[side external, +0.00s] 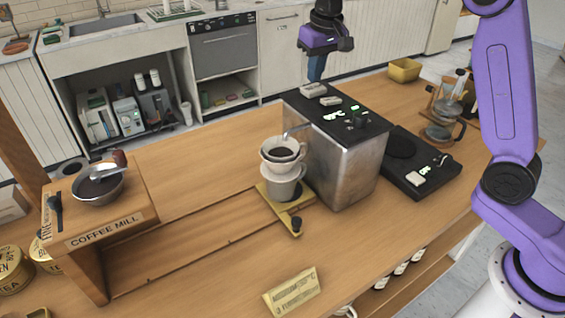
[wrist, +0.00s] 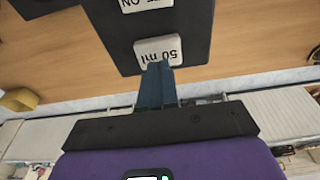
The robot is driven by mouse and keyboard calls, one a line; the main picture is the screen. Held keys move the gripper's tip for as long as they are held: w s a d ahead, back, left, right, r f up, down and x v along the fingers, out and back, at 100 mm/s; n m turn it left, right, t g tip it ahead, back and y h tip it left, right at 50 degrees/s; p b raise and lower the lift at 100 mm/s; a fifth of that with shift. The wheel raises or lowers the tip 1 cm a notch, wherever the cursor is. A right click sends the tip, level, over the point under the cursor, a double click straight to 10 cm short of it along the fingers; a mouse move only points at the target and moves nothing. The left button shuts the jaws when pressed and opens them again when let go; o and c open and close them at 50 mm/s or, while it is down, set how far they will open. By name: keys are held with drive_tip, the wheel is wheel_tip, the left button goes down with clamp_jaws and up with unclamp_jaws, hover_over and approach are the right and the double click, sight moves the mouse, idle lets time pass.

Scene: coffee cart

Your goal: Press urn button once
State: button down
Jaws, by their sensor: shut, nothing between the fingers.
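The urn (side external: 338,165) is a metal box with a black top, standing on the wooden cart. Two pale buttons sit near its far edge. The nearest to my gripper is labelled "50 ml" (wrist: 165,46), and it also shows in the side view (side external: 313,90). My gripper (side external: 316,78) is shut and empty, fingers pointing down, close above the 50 ml button. In the wrist view the fingertips (wrist: 156,68) overlap the button's edge; I cannot tell whether they touch.
A dripper on a cup (side external: 284,168) stands beside the urn under its spout. A black scale-like plate (side external: 405,165) lies to the right, with a glass carafe (side external: 440,128) behind it. A coffee mill stand (side external: 110,235) is at the left. The cart's middle left is clear.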

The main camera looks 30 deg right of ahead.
idle(0.4)
drive_tip(key=shift+r, duration=2.5)
drive_tip(key=s+a+n, duration=0.1)
drive_tip(key=s, duration=0.1)
drive_tip(key=s+a+f+n, duration=0.1)
drive_tip(key=s, duration=0.2)
drive_tip(key=s+a+f+n, duration=0.1)
drive_tip(key=s+a, duration=0.1)
drive_tip(key=s, duration=0.1)
drive_tip(key=s+f+n, duration=0.1)
drive_tip(key=s, duration=0.2)
drive_tip(key=s+f+n, duration=0.1)
drive_tip(key=s, duration=0.3)
drive_tip(key=s+a+f+n+g, duration=0.1)
drive_tip(key=s, duration=0.2)
drive_tip(key=shift+s+a+f+y, duration=0.1)
drive_tip(key=shift+s+y, duration=0.2)
drive_tip(key=shift+s, duration=0.05)
drive_tip(key=s+d+f+n, duration=0.3)
drive_tip(key=s+d+f, duration=0.1)
drive_tip(key=s, duration=0.6)
drive_tip(key=s+d+f+n+g, duration=0.1)
drive_tip(key=s+d+f+n, duration=0.2)
drive_tip(key=s, duration=0.8)
drive_tip(key=shift+s+d+f+n, duration=0.3)
drive_tip(key=shift+d+f, duration=0.15)
drive_tip(key=shift+f, duration=0.15)
